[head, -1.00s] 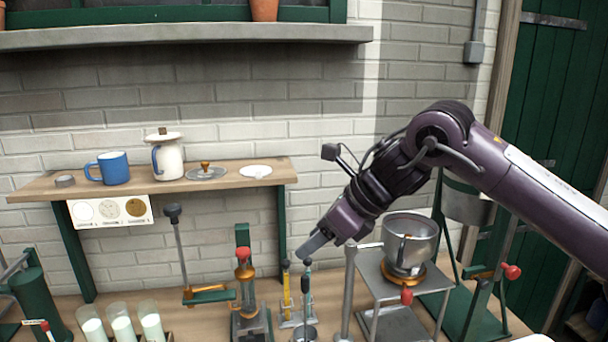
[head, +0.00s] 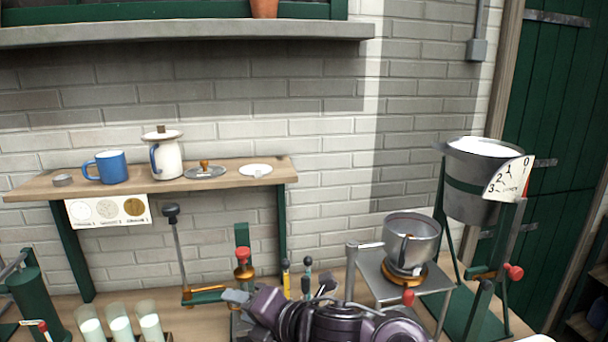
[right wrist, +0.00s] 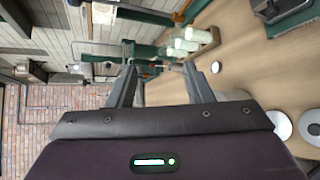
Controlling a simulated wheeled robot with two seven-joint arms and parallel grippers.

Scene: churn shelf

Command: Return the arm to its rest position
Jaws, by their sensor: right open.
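My right arm and right gripper (head: 236,297) are low at the bottom middle of the head view, in front of the lever stand with the red knob (head: 243,254). The fingers point left. In the right wrist view the two fingers of the right gripper (right wrist: 160,84) stand apart with nothing between them. Past the fingertips that view shows the milk glasses (right wrist: 190,42) and the wooden bench top (right wrist: 245,70). My left gripper is in neither view.
A wooden shelf (head: 45,187) carries a blue mug (head: 113,168), a white jug (head: 168,160) and small lids. A metal bowl (head: 411,240) sits on a stand at the right. Several milk glasses (head: 120,328) stand at the lower left.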

